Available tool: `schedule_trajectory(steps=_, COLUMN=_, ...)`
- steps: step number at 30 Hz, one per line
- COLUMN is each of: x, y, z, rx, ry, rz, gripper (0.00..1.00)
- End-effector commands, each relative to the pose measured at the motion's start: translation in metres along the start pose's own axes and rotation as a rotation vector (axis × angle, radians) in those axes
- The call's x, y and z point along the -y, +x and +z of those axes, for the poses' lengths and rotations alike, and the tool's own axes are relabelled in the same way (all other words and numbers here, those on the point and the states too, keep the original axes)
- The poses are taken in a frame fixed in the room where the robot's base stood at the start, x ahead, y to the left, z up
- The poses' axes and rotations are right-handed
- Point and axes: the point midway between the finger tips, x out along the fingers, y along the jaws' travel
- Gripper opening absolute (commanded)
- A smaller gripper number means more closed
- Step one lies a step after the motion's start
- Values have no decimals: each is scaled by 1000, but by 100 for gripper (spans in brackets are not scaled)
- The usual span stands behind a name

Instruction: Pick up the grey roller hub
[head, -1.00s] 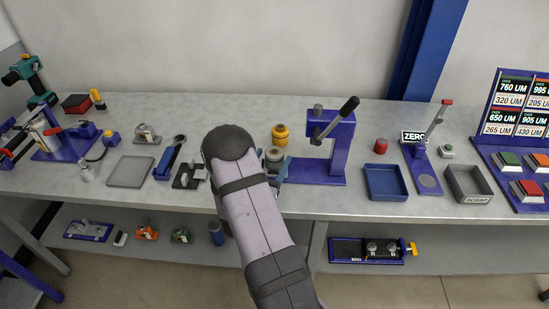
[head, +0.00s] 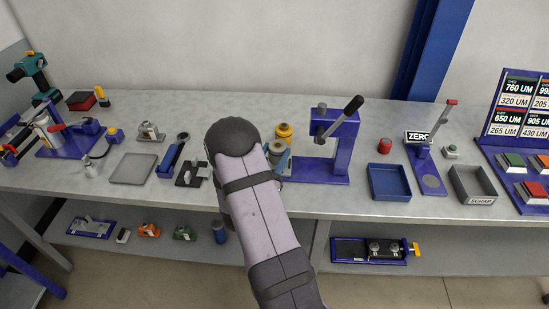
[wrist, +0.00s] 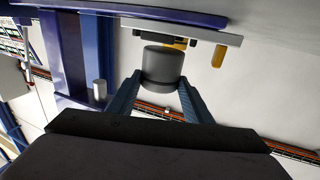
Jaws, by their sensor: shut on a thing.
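The grey roller hub (wrist: 163,66) is a dark grey cylinder between my two fingers in the wrist view. My gripper (wrist: 161,82) is shut on it, one finger on each side. In the head view the hub (head: 278,150) shows just right of my wrist, partly hidden, with a blue fingertip beside it. It is left of the blue press and in front of a yellow roller (head: 284,132). My arm covers most of the gripper there. I cannot tell whether the hub is clear of the bench.
The blue arbor press (head: 345,150) stands close on the right, its lever up. A black bracket (head: 190,174) and a blue-handled tool (head: 170,160) lie to the left. A blue tray (head: 388,182) and a grey scrap bin (head: 472,184) are further right.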

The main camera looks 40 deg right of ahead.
Motion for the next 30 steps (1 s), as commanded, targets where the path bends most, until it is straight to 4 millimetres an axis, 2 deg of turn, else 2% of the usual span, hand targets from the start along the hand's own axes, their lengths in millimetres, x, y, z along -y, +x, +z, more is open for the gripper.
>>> schedule_trajectory(steps=16, x=0, y=0, z=-68, rx=-8, ry=5, rz=0, gripper=4)
schedule_trajectory(steps=22, x=0, y=0, z=-78, rx=-5, ry=3, rz=0, gripper=4)
schedule_trajectory(steps=30, x=0, y=0, z=-80, rx=-5, ry=1, rz=0, gripper=4)
